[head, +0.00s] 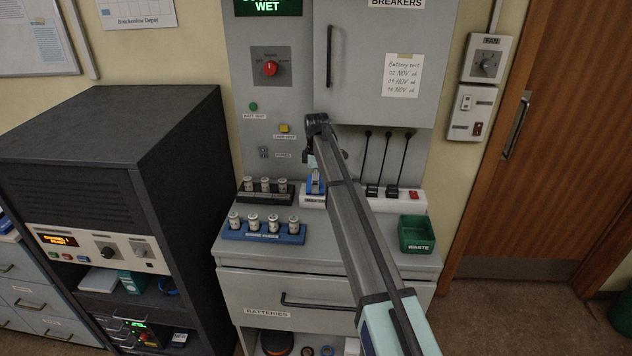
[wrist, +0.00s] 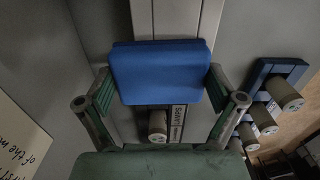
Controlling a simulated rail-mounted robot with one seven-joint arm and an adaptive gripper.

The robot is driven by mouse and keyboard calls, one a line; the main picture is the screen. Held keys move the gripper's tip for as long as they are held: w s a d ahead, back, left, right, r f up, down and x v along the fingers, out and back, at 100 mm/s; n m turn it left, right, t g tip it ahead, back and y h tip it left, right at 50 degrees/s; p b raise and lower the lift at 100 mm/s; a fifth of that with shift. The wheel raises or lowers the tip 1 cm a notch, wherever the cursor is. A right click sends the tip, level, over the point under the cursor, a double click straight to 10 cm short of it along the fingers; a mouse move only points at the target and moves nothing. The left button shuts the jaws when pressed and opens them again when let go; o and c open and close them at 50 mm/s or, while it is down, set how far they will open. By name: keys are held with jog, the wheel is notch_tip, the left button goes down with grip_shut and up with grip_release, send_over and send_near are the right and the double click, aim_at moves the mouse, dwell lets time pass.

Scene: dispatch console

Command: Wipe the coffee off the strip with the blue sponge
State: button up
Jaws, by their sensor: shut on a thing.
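The blue sponge (wrist: 160,72) is between the two fingers of my gripper (wrist: 164,85) in the wrist view. The fingers are shut on its sides, and it hides what lies behind it. In the head view the sponge (head: 316,184) shows as a small blue patch below my gripper (head: 315,165), above the back of the worktop. The white strip (head: 408,203), with black plugs and a red switch, lies to the right, partly behind my arm. I cannot make out coffee on it.
A blue battery rack (head: 262,236) and a dark rack (head: 264,197) stand left of my arm. A small white labelled box (head: 309,202) sits under the sponge. A green waste bin (head: 416,234) stands at the right edge. Three black cords (head: 385,160) rise behind the strip.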

jog(key=shift+s+f, duration=0.15)
jog(key=shift+s, duration=0.1)
jog(key=shift+s+d+f, duration=0.1)
jog(key=shift+s+f, duration=0.1)
jog(key=shift+s, duration=1.05)
jog(key=shift+c, duration=0.8)
jog(key=shift+s+p, duration=0.3)
jog(key=shift+s, duration=0.95)
jog(key=shift+f, duration=0.1)
jog(key=shift+c, duration=0.7)
jog(key=shift+w+r+p, duration=0.15)
jog(key=shift+r+p, duration=0.6)
jog(key=shift+r, duration=0.85)
jog(key=shift+w+r+p, duration=0.1)
jog(key=shift+r+p, duration=0.65)
jog(key=shift+r, duration=0.85)
jog(key=shift+r+p, duration=0.75)
jog(key=shift+r, duration=0.75)
